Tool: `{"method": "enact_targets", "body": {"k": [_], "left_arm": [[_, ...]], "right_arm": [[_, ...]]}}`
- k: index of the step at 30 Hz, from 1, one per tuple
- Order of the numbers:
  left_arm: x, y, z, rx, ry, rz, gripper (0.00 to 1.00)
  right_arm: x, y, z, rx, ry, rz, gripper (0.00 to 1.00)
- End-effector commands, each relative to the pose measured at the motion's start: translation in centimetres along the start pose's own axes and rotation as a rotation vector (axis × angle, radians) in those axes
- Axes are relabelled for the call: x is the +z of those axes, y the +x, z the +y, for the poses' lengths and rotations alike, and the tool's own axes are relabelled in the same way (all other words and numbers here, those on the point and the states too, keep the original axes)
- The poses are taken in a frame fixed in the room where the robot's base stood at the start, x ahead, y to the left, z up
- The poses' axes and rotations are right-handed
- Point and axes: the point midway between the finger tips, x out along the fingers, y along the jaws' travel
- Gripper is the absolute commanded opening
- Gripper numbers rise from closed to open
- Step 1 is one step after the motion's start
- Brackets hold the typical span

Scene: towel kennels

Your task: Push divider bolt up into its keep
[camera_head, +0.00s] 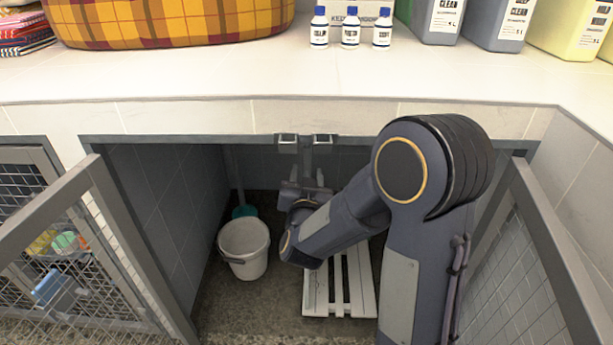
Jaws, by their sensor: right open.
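My right arm reaches into the open kennel bay under the counter. My right gripper (308,182) is at its far end, with its fingers pointing up and apart, just below the top frame of the bay. Two small metal brackets (287,141) sit side by side on that frame, above the gripper. A grey upright piece (307,158) shows between them and the gripper. I cannot tell whether this is the divider bolt or whether the fingers touch it. My forearm hides part of the bay behind it. My left gripper is not in view.
A white bucket (243,248) stands on the bay floor, left of my arm. A white slatted board (341,285) lies under the arm. Open mesh doors flank the bay, left (92,165) and right (545,225). Small bottles (350,28) and jugs stand on the counter (200,75).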

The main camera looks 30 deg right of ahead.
Motion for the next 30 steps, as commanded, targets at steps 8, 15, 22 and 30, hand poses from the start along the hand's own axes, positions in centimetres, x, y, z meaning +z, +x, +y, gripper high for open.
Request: {"method": "enact_targets", "body": {"k": [8,15,22,30], "left_arm": [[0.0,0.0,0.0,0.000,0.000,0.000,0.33],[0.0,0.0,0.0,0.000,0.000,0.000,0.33],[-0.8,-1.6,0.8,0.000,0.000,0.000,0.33],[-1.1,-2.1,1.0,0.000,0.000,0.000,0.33]], "right_arm": [[0.0,0.0,0.0,0.000,0.000,0.000,0.07],[0.0,0.0,0.0,0.000,0.001,0.000,0.00],[-2.6,0.0,-0.5,0.000,0.004,0.003,0.00],[-3.7,0.0,-0.7,0.000,0.002,0.007,0.00]]}}
